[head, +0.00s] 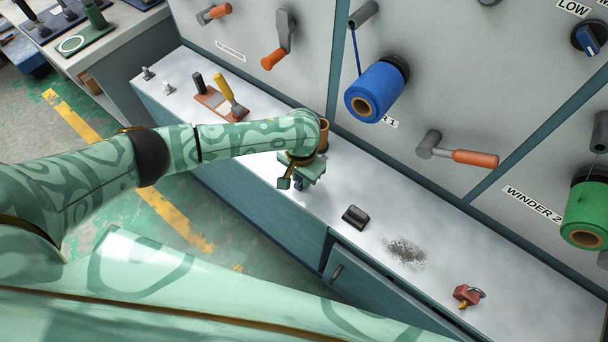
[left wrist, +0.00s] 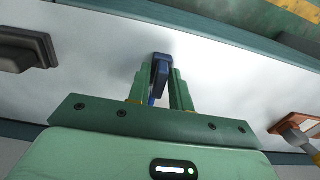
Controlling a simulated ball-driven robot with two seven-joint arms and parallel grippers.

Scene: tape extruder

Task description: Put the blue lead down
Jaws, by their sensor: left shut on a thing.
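My left gripper (head: 299,181) is over the white bench top, near its front edge and in front of a brown core. In the left wrist view, its green fingers (left wrist: 160,90) are shut on a small dark blue piece (left wrist: 161,72), which I take to be the blue lead. The piece shows between the fingers and past their tips, over the bench. A bit of brighter blue shows below it, between the fingers. I cannot tell whether the piece touches the bench. In the head view the gripper and wrist mostly hide it. My right gripper is not in view.
A black block (head: 355,217), a grey speckled patch (head: 405,252) and a red padlock (head: 467,294) lie to the right on the bench (head: 380,232). A tool holder (head: 213,101) stands left. A blue spool (head: 377,91) and orange-handled cranks (head: 475,158) jut from the panel.

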